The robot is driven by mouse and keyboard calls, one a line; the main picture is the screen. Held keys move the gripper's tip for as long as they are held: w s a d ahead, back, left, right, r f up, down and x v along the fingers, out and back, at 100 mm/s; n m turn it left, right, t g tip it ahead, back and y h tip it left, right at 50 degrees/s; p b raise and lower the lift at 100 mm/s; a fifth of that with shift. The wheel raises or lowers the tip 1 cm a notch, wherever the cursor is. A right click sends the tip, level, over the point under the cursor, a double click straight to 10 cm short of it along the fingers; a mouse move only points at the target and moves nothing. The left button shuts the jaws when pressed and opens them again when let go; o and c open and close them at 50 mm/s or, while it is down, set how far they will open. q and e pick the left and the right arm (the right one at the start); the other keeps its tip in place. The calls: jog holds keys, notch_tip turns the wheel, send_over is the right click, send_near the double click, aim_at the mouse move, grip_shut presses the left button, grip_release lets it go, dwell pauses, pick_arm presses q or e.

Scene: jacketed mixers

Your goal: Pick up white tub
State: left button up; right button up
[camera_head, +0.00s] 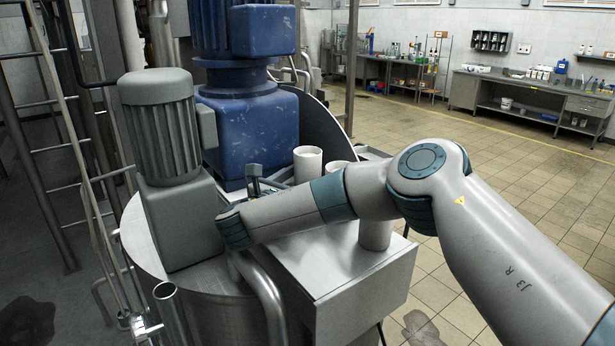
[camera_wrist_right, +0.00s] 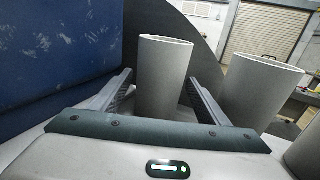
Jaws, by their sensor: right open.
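Several pale, open-topped white tubs stand on the metal housing beside the blue mixer. One white tub (camera_head: 307,165) shows in the head view just right of my right gripper (camera_head: 268,183). In the right wrist view a white tub (camera_wrist_right: 164,70) stands upright between the lines of the two fingers. My right gripper (camera_wrist_right: 159,80) is open, with a finger on either side of that tub's outline. I cannot tell whether its tips reach past the tub, and no grip shows. A second tub (camera_wrist_right: 260,90) stands to its right. My left gripper is not in view.
The blue mixer motor (camera_head: 250,130) stands close to the left of the tubs, with a curved metal guard (camera_head: 318,125) behind. A grey motor (camera_head: 163,135) is on the left. Another pale tub (camera_head: 375,235) is partly hidden by my right arm. Open tiled floor lies to the right.

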jog(key=shift+c, duration=0.5)
jog(key=c, duration=1.3)
jog(key=shift+o, duration=0.2)
jog(key=shift+r, duration=0.1)
jog(key=shift+w+r+b, duration=0.1)
jog(key=shift+r+b, duration=0.3)
jog(key=shift+r, duration=0.1)
notch_tip(320, 180, up, 9)
jog(key=b, duration=0.3)
jog(key=shift+b, duration=0.35)
